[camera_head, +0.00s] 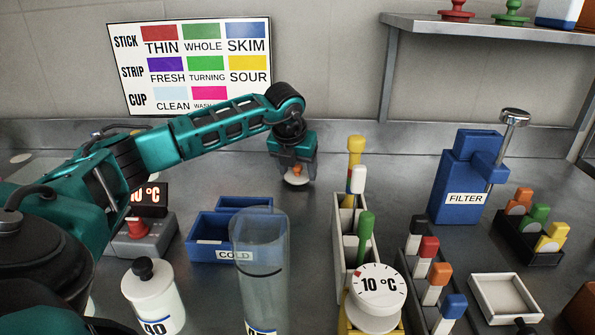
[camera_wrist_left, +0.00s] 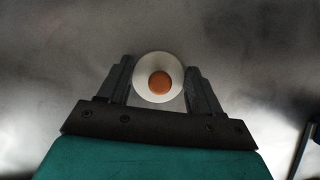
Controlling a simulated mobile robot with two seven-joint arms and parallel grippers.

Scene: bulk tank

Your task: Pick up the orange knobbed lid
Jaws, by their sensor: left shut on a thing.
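The orange knobbed lid (camera_head: 295,181) is a pale disc with an orange knob, at the back middle of the steel counter in the head view. My left gripper (camera_head: 297,168) points down over it and is shut on it. In the left wrist view the lid (camera_wrist_left: 160,62) lies between the two fingers of the left gripper (camera_wrist_left: 160,85), with its orange knob at the middle. I cannot tell whether the lid touches the counter or hangs just above it. My right gripper is not in view.
A blue COLD bin (camera_head: 200,240), a clear cylinder (camera_head: 258,270) and a white jar with a black knob (camera_head: 150,290) stand in front. A strip rack (camera_head: 345,235) and the blue FILTER unit (camera_head: 450,190) stand to the right. The counter around the lid is clear.

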